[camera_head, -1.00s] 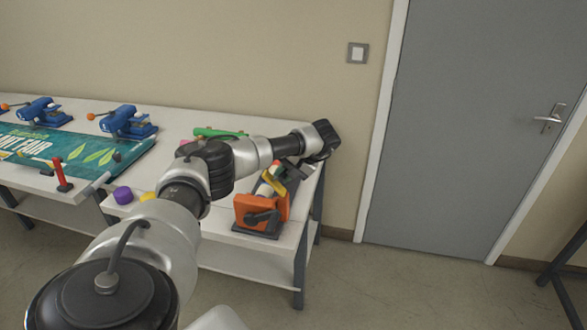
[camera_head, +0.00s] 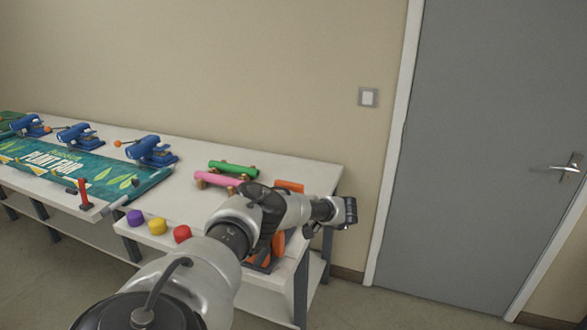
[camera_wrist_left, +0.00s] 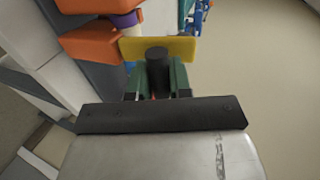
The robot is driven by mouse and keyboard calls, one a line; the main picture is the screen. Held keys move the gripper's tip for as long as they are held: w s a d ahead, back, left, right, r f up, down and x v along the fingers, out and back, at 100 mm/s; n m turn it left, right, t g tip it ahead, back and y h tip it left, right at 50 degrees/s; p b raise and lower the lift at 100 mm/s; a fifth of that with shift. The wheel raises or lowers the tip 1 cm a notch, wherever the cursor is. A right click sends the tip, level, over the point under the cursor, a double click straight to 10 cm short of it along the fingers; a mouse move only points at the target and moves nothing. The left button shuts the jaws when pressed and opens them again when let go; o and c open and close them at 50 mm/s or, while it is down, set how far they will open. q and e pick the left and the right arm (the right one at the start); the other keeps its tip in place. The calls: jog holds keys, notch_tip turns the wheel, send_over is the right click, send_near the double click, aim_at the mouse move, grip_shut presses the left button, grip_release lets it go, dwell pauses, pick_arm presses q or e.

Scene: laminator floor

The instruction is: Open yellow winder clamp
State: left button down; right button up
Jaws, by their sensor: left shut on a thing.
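The yellow winder clamp (camera_wrist_left: 185,48) shows in the left wrist view as a flat yellow bar with a dark round knob (camera_wrist_left: 157,64) in front of it. My left gripper (camera_wrist_left: 158,78) has its dark green fingers on both sides of this knob and is shut on it. Orange parts of the winder (camera_wrist_left: 90,42) lie to the left of the bar. In the head view the orange winder (camera_head: 289,187) is mostly hidden behind my left arm, and the yellow clamp cannot be seen. My right gripper is not in view.
The white table (camera_head: 310,172) also holds a green roll (camera_head: 233,168), a pink roll (camera_head: 220,180), and purple (camera_head: 135,218), yellow (camera_head: 157,226) and red (camera_head: 182,233) caps. Blue clamps (camera_head: 150,151) and a banner (camera_head: 100,175) are left. A grey door (camera_head: 490,150) stands right.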

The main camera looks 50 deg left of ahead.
pick_arm(q)
jog(key=shift+f, duration=0.15)
jog(key=c, duration=1)
grip_release()
jog(key=shift+c, duration=0.2)
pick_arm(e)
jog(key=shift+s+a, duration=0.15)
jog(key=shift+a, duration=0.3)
pick_arm(q)
jog(key=shift+w, duration=0.1)
jog(key=b+v, duration=0.2)
jog(key=v, duration=0.8)
jog(key=shift+d, duration=0.35)
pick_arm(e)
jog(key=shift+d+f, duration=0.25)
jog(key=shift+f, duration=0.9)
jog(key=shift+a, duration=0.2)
